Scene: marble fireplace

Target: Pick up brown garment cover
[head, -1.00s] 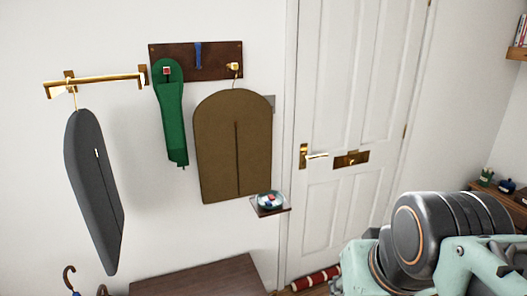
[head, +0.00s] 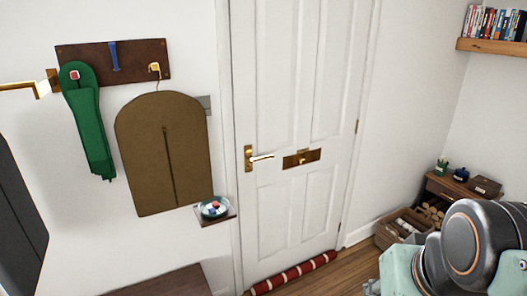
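The brown garment cover (head: 143,150) hangs on the white wall in the head view, left of the door. Its hanger hook is on a gold peg (head: 154,68) at the right end of a dark wooden rack (head: 132,57). A dark line like a zip runs down its middle. Part of my arm shows at the lower right, well apart from the cover. My gripper is out of the picture.
A green long item (head: 88,125) hangs left of the cover; a dark garment cover (head: 17,215) is at the left edge. A small shelf with a dish (head: 214,208) is close to the cover's lower right. A white door (head: 300,130), red draught roll (head: 293,273) and crate (head: 405,228) stand right.

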